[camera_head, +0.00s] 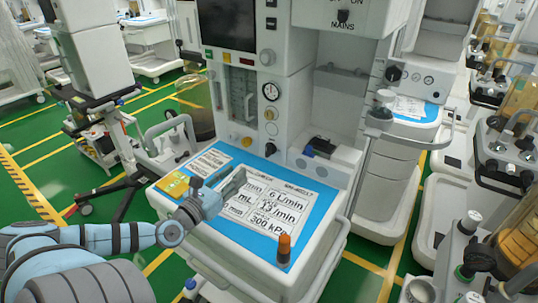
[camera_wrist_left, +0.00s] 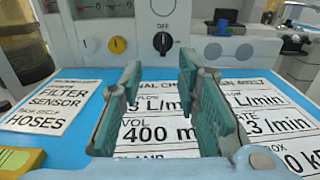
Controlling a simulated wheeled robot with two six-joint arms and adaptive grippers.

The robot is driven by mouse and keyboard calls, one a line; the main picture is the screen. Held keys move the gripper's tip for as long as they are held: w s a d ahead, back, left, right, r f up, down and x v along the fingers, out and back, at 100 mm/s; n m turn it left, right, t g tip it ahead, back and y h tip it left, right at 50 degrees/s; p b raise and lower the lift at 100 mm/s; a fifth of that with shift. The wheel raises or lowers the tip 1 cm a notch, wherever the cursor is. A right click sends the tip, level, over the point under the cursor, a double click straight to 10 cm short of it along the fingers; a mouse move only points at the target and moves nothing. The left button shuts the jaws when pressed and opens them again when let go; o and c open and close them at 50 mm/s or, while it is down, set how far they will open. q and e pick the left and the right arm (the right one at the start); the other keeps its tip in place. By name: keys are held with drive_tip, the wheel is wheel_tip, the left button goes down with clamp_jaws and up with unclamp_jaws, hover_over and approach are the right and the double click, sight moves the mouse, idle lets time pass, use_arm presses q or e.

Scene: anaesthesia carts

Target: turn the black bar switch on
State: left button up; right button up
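A black bar switch (camera_wrist_left: 162,42) is on the machine's grey front panel in the left wrist view, with OFF printed above it and its bar roughly upright. In the head view a small black knob (camera_head: 270,148) low on the machine front appears to be the same switch. Another black switch (camera_head: 343,15) sits at the top edge of the head view, above the word MAINS. My left gripper (camera_head: 217,179) is over the blue worktop (camera_head: 265,245), short of the panel. Its two teal fingers (camera_wrist_left: 158,80) are apart with nothing between them. My right gripper is not in view.
White printed cards (camera_head: 265,207) and a yellow box (camera_head: 173,185) lie on the worktop. An orange-topped cylinder (camera_head: 284,250) stands at its front. A yellow knob (camera_wrist_left: 118,45) is left of the bar switch. A dark device (camera_head: 322,147) sits to the right. Other carts stand on both sides.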

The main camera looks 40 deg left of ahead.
use_arm(q)
drive_tip(key=b, duration=0.1)
approach(266, 147)
drive_tip(key=w, duration=0.3)
drive_tip(key=w+p, duration=0.1)
drive_tip(key=w, duration=0.2)
drive_tip(key=w+a, duration=0.1)
drive_tip(key=w, duration=0.1)
drive_tip(key=shift+w+p, duration=0.3)
drive_tip(key=shift+w, duration=0.1)
drive_tip(key=shift+c, duration=0.2)
clamp_jaws()
